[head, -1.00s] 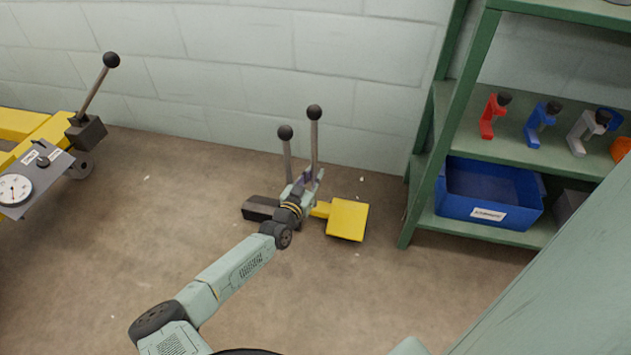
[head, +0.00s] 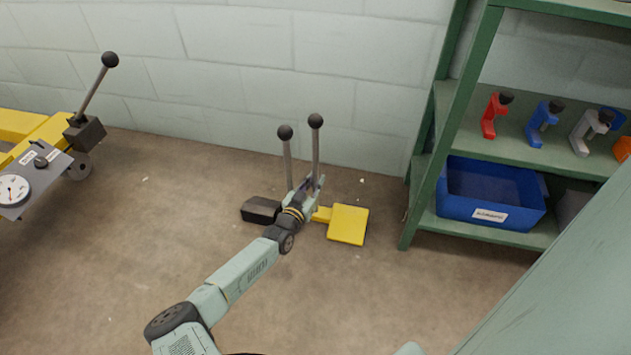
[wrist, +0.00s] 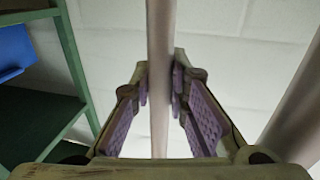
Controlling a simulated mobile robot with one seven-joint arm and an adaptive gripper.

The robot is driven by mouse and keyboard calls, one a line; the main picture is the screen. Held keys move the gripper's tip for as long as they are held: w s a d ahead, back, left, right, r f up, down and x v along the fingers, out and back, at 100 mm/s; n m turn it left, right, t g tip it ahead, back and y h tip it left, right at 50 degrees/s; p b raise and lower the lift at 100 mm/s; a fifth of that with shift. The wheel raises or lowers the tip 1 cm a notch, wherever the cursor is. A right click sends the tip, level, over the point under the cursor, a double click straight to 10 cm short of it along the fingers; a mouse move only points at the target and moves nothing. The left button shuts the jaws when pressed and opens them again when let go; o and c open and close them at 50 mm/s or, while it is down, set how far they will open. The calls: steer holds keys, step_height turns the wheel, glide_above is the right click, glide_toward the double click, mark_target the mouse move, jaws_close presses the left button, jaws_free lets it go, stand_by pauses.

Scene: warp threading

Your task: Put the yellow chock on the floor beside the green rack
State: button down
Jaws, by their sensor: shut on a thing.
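The yellow chock (head: 348,224) has a flat block and a narrow arm leading left to a tall grey handle (head: 316,150) with a black ball top. It is at floor level or just above, left of the green rack (head: 421,190) with a gap between; I cannot tell whether it touches the floor. My gripper (head: 313,184) is shut on the upright handle. In the wrist view, the handle (wrist: 160,85) stands between its purple finger pads. My gripper hides the handle's lower part.
A dark chock (head: 260,210) with its own handle (head: 286,155) stands close on the left. A blue bin (head: 490,216) and several coloured clamps sit on the rack. A yellow machine (head: 40,135) with a gauge is far left. The front floor is open.

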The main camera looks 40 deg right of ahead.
steer(key=c, duration=2)
jaws_free()
steer(key=shift+f, duration=0.2)
steer(key=shift+o, duration=0.8)
steer(key=shift+r, duration=0.1)
steer(key=shift+r, duration=0.2)
steer(key=p+v, duration=0.2)
steer(key=v, duration=1)
